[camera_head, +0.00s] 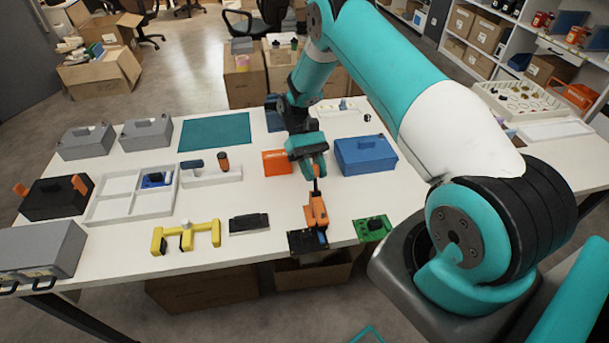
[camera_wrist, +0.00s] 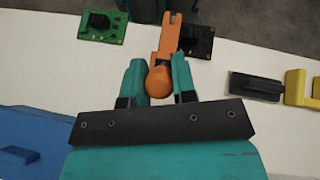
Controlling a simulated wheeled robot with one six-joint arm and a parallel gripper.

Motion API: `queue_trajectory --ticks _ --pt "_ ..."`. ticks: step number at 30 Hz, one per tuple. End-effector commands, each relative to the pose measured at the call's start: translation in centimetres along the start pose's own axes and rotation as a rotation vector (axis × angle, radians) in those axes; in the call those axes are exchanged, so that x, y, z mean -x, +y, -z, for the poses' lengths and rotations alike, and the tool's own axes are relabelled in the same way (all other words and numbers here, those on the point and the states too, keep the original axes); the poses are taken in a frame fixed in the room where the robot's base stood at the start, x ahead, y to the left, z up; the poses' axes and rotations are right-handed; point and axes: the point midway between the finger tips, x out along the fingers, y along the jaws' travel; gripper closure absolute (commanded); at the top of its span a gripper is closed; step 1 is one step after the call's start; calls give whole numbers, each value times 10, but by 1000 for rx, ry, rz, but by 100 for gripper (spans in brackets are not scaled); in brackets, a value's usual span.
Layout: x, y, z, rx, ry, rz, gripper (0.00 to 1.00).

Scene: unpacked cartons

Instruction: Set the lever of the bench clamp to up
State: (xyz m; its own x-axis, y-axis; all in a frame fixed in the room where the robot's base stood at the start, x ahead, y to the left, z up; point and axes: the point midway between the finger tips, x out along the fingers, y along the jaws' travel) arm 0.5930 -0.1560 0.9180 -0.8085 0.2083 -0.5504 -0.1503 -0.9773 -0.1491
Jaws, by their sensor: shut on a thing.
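The bench clamp (camera_head: 318,210) is orange and stands near the front edge of the white table, over a black board (camera_head: 300,241). It also shows in the wrist view (camera_wrist: 169,35), at the top middle. Its lever has a rounded orange knob (camera_wrist: 159,82) on a dark rod. In the head view the lever points away from the clamp body toward my gripper; its exact tilt is hard to tell. My gripper (camera_head: 314,168) is shut on the lever's knob, with one teal finger on each side in the wrist view (camera_wrist: 159,88).
A green circuit board (camera_head: 373,229) lies beside the clamp. A black block (camera_head: 249,223) and a yellow rack (camera_head: 186,237) are to its left. A blue box (camera_head: 365,155) and an orange bin (camera_head: 276,162) stand behind it.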

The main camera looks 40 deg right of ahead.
Motion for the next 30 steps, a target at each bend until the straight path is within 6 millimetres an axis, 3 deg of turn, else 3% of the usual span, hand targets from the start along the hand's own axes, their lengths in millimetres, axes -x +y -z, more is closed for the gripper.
queue_trajectory --ticks 6,18,19,21,30 --pt "1 10 0 -7 -28 23 100" --pt "1 11 0 -6 -32 26 100" --pt "1 11 0 -6 -31 26 68" --pt "1 11 0 -6 -32 25 52" --pt "1 11 0 -5 -34 25 49"
